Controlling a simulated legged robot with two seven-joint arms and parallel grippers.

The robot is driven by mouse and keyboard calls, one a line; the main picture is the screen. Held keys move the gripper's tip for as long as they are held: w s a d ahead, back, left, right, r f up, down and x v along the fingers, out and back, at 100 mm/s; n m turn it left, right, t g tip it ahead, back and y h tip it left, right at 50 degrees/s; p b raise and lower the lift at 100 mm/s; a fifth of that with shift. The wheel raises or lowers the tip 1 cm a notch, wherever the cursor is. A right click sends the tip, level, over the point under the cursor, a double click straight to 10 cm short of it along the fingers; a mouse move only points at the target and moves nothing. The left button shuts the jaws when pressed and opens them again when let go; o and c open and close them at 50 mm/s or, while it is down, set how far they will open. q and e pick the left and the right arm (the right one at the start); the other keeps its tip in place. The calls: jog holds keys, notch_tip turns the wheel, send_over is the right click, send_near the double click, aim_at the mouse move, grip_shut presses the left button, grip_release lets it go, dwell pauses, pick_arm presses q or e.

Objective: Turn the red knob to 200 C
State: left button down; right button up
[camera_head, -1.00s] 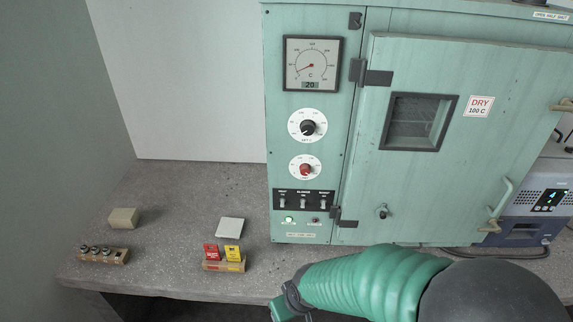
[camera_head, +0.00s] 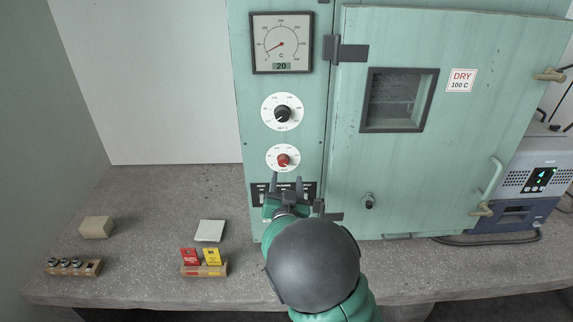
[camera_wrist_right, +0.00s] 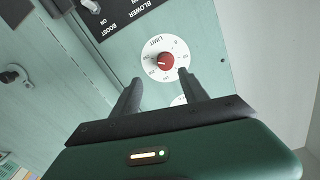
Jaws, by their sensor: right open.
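The red knob (camera_head: 283,160) sits on a white round dial on the green oven's front panel, below a black knob (camera_head: 282,113) on a larger dial. In the right wrist view the red knob (camera_wrist_right: 165,61) shows on its dial marked LIMIT, just beyond the fingertips. My right gripper (camera_head: 287,180) is open and empty, just below the red knob, its two fingers pointing up at the panel. In the right wrist view the fingers (camera_wrist_right: 163,82) are apart and do not touch the knob. My left gripper is not in view.
A gauge (camera_head: 282,43) reads 20 on its display. A switch panel (camera_head: 262,193) lies partly behind my right gripper. The oven door (camera_head: 440,180) is closed. A sample rack (camera_head: 74,267), a beige block (camera_head: 96,227) and a card holder (camera_head: 204,269) stand on the bench at left.

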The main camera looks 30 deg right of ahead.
aim_at(283, 164)
jog(key=w, duration=0.2)
jog(key=w+d, duration=0.1)
jog(key=w, duration=0.1)
jog(key=w+d+p, duration=0.1)
jog(key=w, duration=0.2)
jog(key=shift+d+r, duration=0.15)
jog(key=shift+d, duration=0.5)
jog(key=shift+d+f, duration=0.2)
jog(key=shift+d, duration=0.05)
jog(key=c, duration=0.4)
jog(key=shift+w+a, duration=0.1)
jog(key=shift+a, duration=0.2)
grip_shut()
